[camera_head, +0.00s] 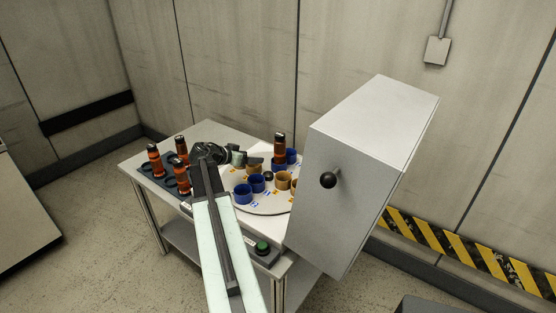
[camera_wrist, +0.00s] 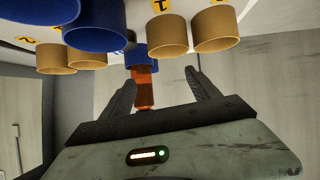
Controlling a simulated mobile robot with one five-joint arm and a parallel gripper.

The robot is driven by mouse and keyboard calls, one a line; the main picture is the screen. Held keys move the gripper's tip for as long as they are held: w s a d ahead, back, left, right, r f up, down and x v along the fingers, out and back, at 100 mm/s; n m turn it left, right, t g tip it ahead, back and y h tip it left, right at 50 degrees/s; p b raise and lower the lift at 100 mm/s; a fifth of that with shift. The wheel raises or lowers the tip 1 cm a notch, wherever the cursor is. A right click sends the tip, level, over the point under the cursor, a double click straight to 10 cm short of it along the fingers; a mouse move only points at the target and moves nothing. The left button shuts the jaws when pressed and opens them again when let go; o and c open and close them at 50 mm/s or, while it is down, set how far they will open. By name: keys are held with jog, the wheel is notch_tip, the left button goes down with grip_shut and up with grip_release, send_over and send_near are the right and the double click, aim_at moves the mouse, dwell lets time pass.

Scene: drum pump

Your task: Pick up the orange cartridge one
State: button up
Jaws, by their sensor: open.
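An orange cartridge (camera_head: 279,148) with dark bands stands upright in a blue cup on the round white turntable (camera_head: 262,207). It also shows in the wrist view (camera_wrist: 146,90), lined up with the gap between the fingers, nearer the left finger. My gripper (camera_head: 257,160) is open and points at this cartridge from the left in the head view. Its fingers (camera_wrist: 161,79) show empty space on both sides of the cartridge. I cannot tell whether the cartridge is between the fingertips or just beyond them. More orange cartridges (camera_head: 154,160) stand in a dark rack at the table's left.
Several blue cups (camera_head: 242,194) and tan cups (camera_head: 283,181) sit around the turntable, close to my gripper. A large grey box (camera_head: 345,200) with a black knob (camera_head: 328,180) stands just right of the turntable. A green button (camera_head: 262,246) is at the front edge.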

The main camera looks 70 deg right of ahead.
aim_at(275, 148)
jog(key=s+d, duration=0.2)
jog(key=s+d+m+g+b, duration=0.1)
jog(key=s+d, duration=0.2)
jog(key=s+d+r+m+h, duration=0.1)
jog(key=s+d, duration=0.1)
jog(key=shift+s+d+g, duration=0.2)
jog(key=shift+d+g, duration=0.1)
jog(key=shift+d, duration=0.05)
jog(key=shift+b+x, duration=1.15)
jog(key=shift+x, duration=1.6)
jog(key=shift+s+a, duration=0.1)
grip_shut()
jog(key=shift+r, duration=0.1)
notch_tip(275, 148, up, 18)
jog(key=p, duration=1.8)
